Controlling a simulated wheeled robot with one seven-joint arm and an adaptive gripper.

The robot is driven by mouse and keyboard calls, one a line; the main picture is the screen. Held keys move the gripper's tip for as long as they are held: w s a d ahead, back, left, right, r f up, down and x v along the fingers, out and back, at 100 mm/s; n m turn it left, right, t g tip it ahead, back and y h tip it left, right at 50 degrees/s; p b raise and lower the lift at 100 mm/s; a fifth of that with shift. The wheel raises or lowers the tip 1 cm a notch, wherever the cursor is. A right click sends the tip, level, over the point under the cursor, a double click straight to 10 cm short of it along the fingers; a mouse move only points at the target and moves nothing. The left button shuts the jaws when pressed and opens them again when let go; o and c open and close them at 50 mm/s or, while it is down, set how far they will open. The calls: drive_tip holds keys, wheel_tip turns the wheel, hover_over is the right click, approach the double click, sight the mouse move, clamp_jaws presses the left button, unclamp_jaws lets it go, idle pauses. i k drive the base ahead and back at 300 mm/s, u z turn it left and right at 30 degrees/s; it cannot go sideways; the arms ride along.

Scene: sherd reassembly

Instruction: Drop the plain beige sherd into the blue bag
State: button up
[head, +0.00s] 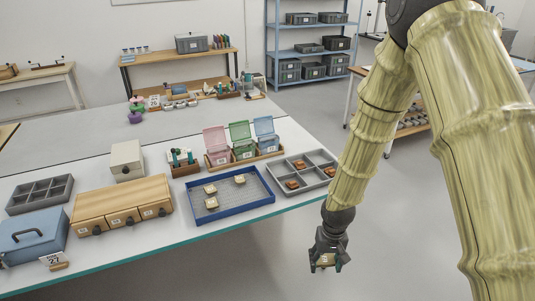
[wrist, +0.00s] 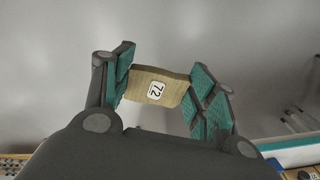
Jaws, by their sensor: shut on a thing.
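My gripper (head: 328,258) hangs in front of the table edge, over the floor, at the lower right of the head view. In the wrist view my gripper (wrist: 162,78) is shut on a plain beige sherd (wrist: 172,92) with a white label reading 72. The sherd sits between the green finger pads, clear of any surface. The blue bag (head: 265,134) stands open at the right end of a row of three in a wooden rack, beyond the trays. My gripper is well to the right of the bag and nearer the camera.
The pink bag (head: 216,146) and green bag (head: 242,141) stand left of the blue one. A blue tray (head: 243,205) holds three pale sherds. A grey divided tray (head: 300,160) holds reddish-brown pieces. Wooden drawers (head: 122,205) and a blue-grey box (head: 32,236) stand at left.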

sight(272, 152)
drive_tip(key=u, duration=0.2)
drive_tip(key=k, duration=0.25)
drive_tip(key=z, duration=0.85)
drive_tip(key=i, duration=1.65)
drive_tip(key=u, duration=0.8)
